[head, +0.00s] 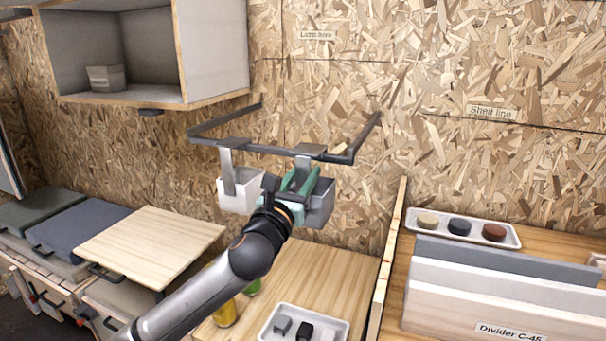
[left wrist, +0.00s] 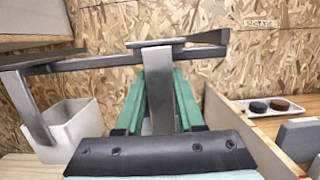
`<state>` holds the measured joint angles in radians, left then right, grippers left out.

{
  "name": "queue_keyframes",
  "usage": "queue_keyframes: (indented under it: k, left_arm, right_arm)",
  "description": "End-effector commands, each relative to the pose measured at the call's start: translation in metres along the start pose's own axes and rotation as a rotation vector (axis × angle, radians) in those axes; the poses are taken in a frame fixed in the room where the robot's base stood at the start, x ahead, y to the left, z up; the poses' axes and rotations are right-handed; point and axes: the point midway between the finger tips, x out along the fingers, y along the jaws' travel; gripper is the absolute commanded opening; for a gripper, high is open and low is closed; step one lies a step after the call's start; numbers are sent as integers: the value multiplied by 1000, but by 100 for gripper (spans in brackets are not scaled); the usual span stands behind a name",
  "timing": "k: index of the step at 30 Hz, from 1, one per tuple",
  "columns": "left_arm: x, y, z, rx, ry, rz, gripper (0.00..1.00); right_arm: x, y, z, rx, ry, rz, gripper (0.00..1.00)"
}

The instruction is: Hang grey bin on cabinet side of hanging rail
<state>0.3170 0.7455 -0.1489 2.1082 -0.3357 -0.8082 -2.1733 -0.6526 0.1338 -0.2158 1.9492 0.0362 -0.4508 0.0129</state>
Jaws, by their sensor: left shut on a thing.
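The hanging rail (head: 265,150) is a dark bar standing out from the wall on two side arms. The grey bin (head: 322,203) is at the right part of the rail, its strap up at the bar and its hook top over or at it; I cannot tell if the rail bears it. My left gripper (head: 302,181) is shut on the strap, and the left wrist view shows the strap (left wrist: 158,95) between the green fingers. A white bin (head: 238,192) hangs from the rail on the cabinet side, left of my gripper. My right gripper is not in view.
The open wall cabinet (head: 213,50) is at upper left, with a small grey container (head: 105,78) inside. Below the bins is a wooden worktop (head: 330,265) with a white tray (head: 270,335) of small parts. Upright divider panels (head: 500,290) and a tray of pucks (head: 412,222) are at right.

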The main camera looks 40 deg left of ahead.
Motion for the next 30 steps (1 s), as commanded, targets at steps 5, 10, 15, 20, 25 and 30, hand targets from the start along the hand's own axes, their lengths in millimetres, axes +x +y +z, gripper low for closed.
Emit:
queue_keyframes:
  k: [5,10,15,20,25,30]
  left_arm:
    - [0,0,0,1,-1,0,0]
    - [0,0,0,0,-1,0,42]
    - [0,0,0,0,-1,0,61]
    - [0,0,0,0,0,0,72]
    - [0,0,-1,0,2,0,72]
    - [-10,0,-2,1,2,0,72]
  right_arm:
    - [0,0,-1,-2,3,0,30]
    - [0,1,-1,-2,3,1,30]
    - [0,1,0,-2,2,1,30]
    - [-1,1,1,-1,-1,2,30]
    - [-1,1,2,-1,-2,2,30]
    - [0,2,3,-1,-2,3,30]
